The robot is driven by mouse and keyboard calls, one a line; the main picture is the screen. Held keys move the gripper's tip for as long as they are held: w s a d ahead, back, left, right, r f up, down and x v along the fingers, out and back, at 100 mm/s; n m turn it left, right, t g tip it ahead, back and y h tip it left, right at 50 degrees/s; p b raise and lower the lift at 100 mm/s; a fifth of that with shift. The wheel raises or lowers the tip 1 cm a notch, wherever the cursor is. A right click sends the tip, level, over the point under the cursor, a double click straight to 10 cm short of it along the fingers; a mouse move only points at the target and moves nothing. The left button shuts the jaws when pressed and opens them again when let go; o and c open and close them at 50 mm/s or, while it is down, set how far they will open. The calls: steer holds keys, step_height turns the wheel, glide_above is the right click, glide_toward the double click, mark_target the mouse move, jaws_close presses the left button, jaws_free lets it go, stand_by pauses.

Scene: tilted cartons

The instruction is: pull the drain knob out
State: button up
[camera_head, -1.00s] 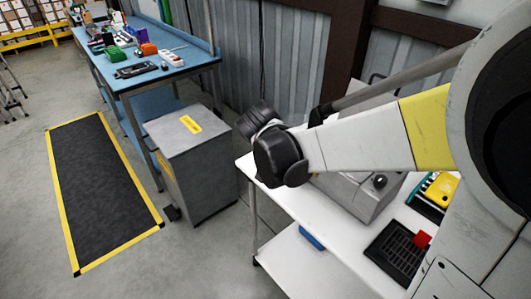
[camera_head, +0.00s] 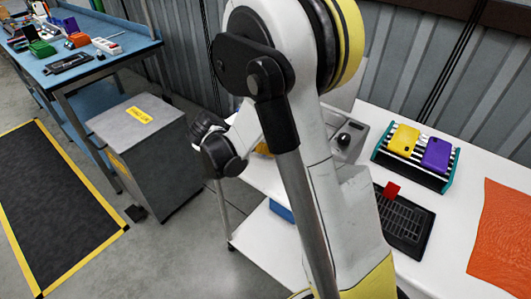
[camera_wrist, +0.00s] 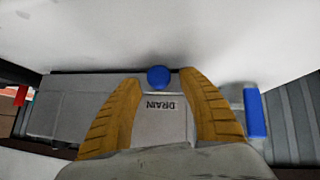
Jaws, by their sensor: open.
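The drain knob (camera_wrist: 159,77) is a round blue knob at the upper middle of the wrist view. It sits by the far edge of a grey box (camera_wrist: 72,103), just beyond an upside-down "DRAIN" label (camera_wrist: 160,106). My gripper (camera_wrist: 161,84) is open, its two yellow ribbed fingers pointing toward the knob. The fingertips lie on either side of the knob in the picture, with gaps showing; I cannot tell the depth between them. In the head view a grey box with a black knob (camera_head: 344,140) stands on a white table, and my arm hides the blue knob.
A blue bar (camera_wrist: 255,112) stands right of my gripper in the wrist view. On the white table (camera_head: 455,235) are a black tray (camera_head: 410,228) with a red piece (camera_head: 391,190), a rack with yellow and purple blocks, and an orange mat (camera_head: 503,232). A grey cabinet (camera_head: 150,150) stands left.

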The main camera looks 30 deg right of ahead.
steer(key=shift+d+f, duration=0.4)
jaws_close()
steer(key=shift+a, duration=0.15)
steer(key=shift+s+a, duration=0.3)
steer(key=shift+a, duration=0.65)
steer(key=shift+s, duration=0.1)
steer(key=shift+a+f, duration=0.1)
